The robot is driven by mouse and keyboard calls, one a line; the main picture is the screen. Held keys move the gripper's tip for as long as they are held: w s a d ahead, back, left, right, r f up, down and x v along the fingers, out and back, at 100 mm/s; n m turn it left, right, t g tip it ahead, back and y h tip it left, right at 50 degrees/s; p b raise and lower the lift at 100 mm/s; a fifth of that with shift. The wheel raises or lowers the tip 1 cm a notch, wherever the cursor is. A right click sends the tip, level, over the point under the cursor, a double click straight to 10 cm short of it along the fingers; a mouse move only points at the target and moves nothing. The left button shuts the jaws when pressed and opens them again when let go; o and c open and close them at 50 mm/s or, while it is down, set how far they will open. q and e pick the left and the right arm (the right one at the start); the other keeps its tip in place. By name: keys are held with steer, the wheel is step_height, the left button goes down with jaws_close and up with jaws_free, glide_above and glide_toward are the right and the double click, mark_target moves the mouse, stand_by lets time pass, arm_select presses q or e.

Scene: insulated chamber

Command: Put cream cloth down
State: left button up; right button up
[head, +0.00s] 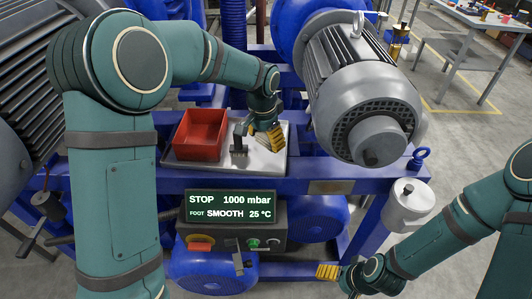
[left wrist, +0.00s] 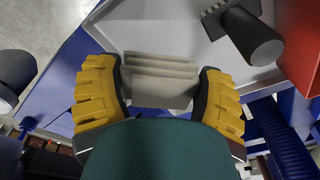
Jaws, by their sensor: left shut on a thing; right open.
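The cream cloth (left wrist: 160,78) is a folded, layered greyish-cream pad between the two yellow fingers in the left wrist view. My left gripper (head: 271,138) is shut on it, over the right part of the pale metal tray (head: 222,173). The tray also shows beyond the cloth in the left wrist view (left wrist: 150,38). In the head view I cannot make out the cloth behind the fingers, nor tell whether it touches the tray. My right gripper (head: 328,271) is open and empty, low in the head view, right of the display panel.
A red bin (head: 201,135) stands on the tray's left part. A dark-handled tool (head: 239,141) stands between bin and left gripper. A grey motor (head: 362,95) is close on the right. A display panel (head: 232,206) is in front, below the blue frame beam (head: 335,180).

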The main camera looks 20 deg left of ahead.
mark_target(266, 158)
arm_select(q)
step_height(266, 158, down, 5)
steer(key=shift+b, duration=0.55)
steer(key=shift+r, duration=0.1)
steer(key=o, duration=1.2)
steer(key=r+p, duration=0.1)
steer(key=r, duration=0.3)
steer(key=s+r, duration=0.1)
steer(key=r, duration=0.3)
steer(key=r+p, duration=0.1)
steer(key=r, duration=0.3)
steer(key=shift+s+a+p, duration=0.2)
steer(key=shift+p, duration=0.15)
